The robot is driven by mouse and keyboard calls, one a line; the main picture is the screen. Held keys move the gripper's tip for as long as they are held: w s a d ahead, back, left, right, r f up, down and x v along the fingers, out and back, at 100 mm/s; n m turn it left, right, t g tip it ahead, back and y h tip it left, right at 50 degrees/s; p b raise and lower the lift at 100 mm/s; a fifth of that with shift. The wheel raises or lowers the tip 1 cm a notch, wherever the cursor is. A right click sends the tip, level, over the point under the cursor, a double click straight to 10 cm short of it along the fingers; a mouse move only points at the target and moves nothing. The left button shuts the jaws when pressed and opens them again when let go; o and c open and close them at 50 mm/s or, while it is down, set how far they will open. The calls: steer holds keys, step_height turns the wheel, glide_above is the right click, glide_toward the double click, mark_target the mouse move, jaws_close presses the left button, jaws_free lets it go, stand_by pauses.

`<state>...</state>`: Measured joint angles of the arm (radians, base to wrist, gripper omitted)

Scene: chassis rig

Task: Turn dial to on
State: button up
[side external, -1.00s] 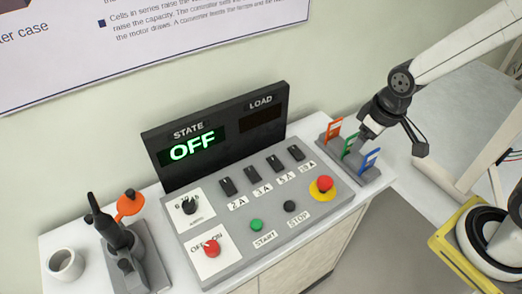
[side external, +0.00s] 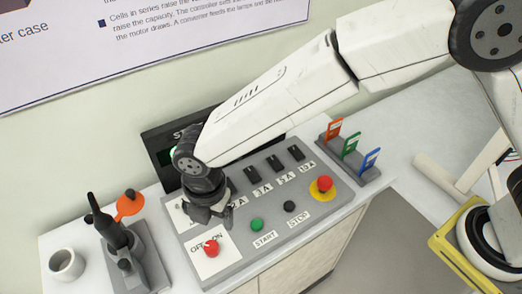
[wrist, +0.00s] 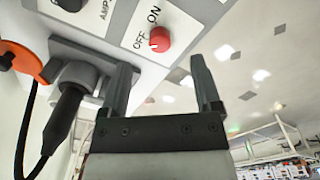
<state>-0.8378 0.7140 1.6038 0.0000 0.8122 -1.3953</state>
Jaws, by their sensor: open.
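The red OFF/ON dial (side external: 211,248) sits on a white plate at the front left of the grey control panel (side external: 247,245). It also shows in the wrist view (wrist: 159,39), beyond and between my fingertips, with the words OFF and ON beside it. My gripper (side external: 212,214) is above the panel's left part, just behind the dial in the side view. In the wrist view my gripper (wrist: 163,82) is open and empty, its two fingers apart and not touching the dial. My arm hides most of the state display and the black dial in the side view.
A red emergency button (side external: 325,184), a green START button (side external: 256,225) and a black STOP button (side external: 289,206) are on the panel. A dark tool in a grey holder (side external: 150,262) and a white cup (side external: 66,264) stand left. Colored cards (side external: 350,146) stand right.

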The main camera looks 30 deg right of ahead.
mark_target(211, 246)
steer(key=shift+s+a+f+n, duration=0.15)
steer(key=shift+s+a+n, duration=0.2)
steer(key=shift+a, duration=0.2)
steer(key=shift+s+a+f+n, duration=0.1)
steer(key=shift+s+a+n, duration=0.2)
steer(key=shift+a, duration=0.25)
steer(key=shift+f, duration=0.1)
steer(key=shift+w+f, duration=0.1)
steer(key=shift+f, duration=3.7)
steer(key=shift+c, duration=0.2)
jaws_close()
